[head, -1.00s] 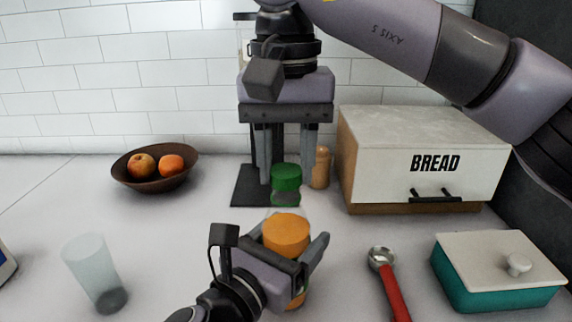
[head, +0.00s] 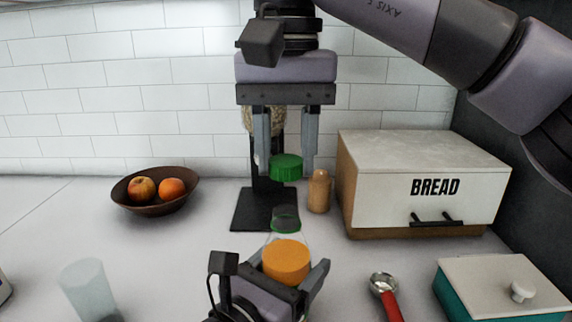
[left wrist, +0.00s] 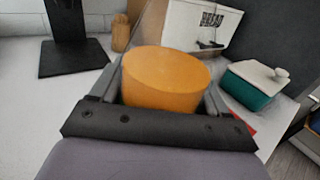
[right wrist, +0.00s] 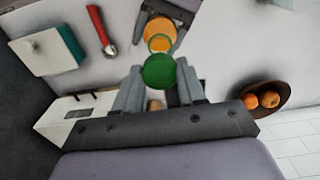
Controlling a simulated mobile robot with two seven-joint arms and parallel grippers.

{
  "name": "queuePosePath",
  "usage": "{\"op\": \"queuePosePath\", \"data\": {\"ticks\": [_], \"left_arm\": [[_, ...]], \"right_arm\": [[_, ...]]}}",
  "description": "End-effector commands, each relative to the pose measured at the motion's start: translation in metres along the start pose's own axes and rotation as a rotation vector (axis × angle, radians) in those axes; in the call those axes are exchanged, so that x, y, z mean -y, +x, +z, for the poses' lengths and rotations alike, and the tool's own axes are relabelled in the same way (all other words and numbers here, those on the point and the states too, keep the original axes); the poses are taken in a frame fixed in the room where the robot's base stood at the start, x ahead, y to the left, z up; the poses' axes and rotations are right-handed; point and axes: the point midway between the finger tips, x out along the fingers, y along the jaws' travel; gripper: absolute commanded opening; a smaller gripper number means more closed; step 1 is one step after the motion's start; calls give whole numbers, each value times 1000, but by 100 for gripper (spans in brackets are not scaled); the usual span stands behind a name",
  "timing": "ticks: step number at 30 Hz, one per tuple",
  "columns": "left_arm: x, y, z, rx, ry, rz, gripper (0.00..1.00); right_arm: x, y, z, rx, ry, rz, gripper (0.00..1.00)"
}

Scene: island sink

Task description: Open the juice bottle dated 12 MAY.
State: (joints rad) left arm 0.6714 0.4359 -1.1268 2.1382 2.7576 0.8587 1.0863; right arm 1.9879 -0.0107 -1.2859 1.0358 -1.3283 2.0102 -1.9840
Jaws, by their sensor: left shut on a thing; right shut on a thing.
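The juice bottle (head: 287,258) is clear with orange juice inside, standing upright at the front middle; it also shows in the left wrist view (left wrist: 165,80). My left gripper (head: 292,282) is shut around its body from the front. The green cap (head: 286,167) is off the bottle, held in the air above the open neck with a clear gap. My right gripper (head: 286,165) comes from above and is shut on the cap, which also shows in the right wrist view (right wrist: 159,71). No date can be read on the bottle.
A black stand (head: 258,207) and a wooden shaker (head: 319,191) are behind the bottle. The bread box (head: 425,175) is at right, with a teal dish (head: 455,290) and red-handled scoop (head: 384,288) before it. A fruit bowl (head: 150,205) and glass (head: 87,290) are left.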

Motion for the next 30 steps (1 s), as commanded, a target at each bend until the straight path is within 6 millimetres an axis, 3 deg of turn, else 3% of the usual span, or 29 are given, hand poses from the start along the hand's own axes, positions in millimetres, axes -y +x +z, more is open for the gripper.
{"op": "queuePosePath", "data": {"ticks": [5,6,7,19,30], "left_arm": [[0,0,-1,-2,-1,0,0],[0,0,-1,-2,-1,0,89],[0,0,-1,-2,-1,0,98],[0,-10,-1,-2,-2,-1,100],[0,-75,-2,-4,-2,-1,100]], "right_arm": [[0,0,0,1,0,0,3],[0,0,0,1,0,0,3],[0,0,0,1,0,0,3],[0,0,0,1,0,0,3],[0,2,0,1,0,0,3]]}}
